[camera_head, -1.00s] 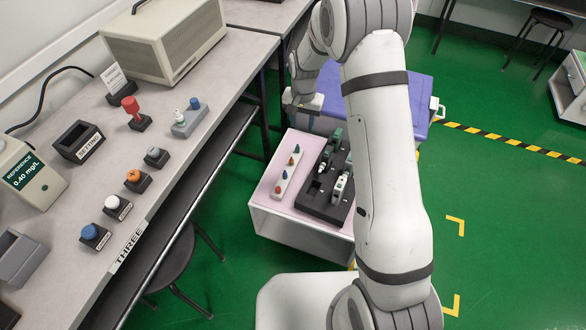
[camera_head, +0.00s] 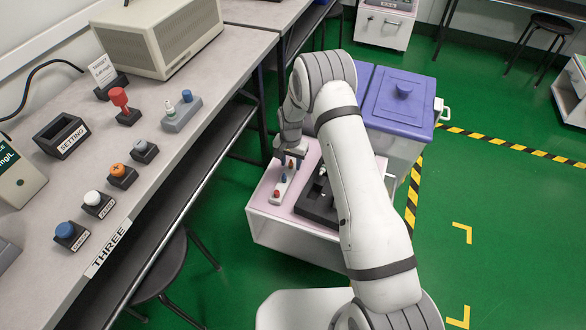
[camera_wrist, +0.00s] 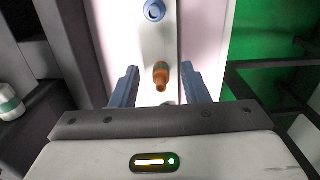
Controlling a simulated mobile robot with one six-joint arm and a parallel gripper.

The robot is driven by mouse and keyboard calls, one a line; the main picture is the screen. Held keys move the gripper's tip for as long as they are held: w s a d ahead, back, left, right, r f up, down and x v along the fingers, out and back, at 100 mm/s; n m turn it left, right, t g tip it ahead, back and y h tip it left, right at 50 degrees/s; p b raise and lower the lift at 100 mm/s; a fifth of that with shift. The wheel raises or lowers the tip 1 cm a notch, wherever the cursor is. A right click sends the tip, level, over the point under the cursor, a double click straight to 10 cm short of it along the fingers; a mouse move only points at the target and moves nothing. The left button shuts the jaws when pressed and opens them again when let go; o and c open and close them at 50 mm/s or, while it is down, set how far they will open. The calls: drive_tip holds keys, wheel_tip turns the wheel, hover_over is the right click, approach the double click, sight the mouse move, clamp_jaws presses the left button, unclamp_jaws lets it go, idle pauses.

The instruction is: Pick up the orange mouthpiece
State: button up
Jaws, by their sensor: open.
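The orange mouthpiece (camera_wrist: 161,74) shows in the wrist view on a narrow pale rack (camera_wrist: 158,44). My gripper (camera_wrist: 160,82) is open, with one blue-grey fingertip on each side of the mouthpiece and a visible gap on both sides. It holds nothing. In the head view my gripper (camera_head: 290,158) hangs over the far part of the rack (camera_head: 280,198) and covers most of the mouthpiece's surroundings, so I cannot make it out there. I cannot tell the fingertips' exact height above the rack.
A dark holder (camera_head: 318,205) with testers is beside the rack on the pink cart top (camera_head: 262,204). A purple-lidded bin (camera_head: 400,98) stands behind.

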drive_tip(key=shift+f, duration=0.5)
drive_tip(key=shift+r, duration=0.1)
drive_tip(key=shift+c, duration=0.5)
clamp_jaws()
drive_tip(key=shift+r, duration=0.1)
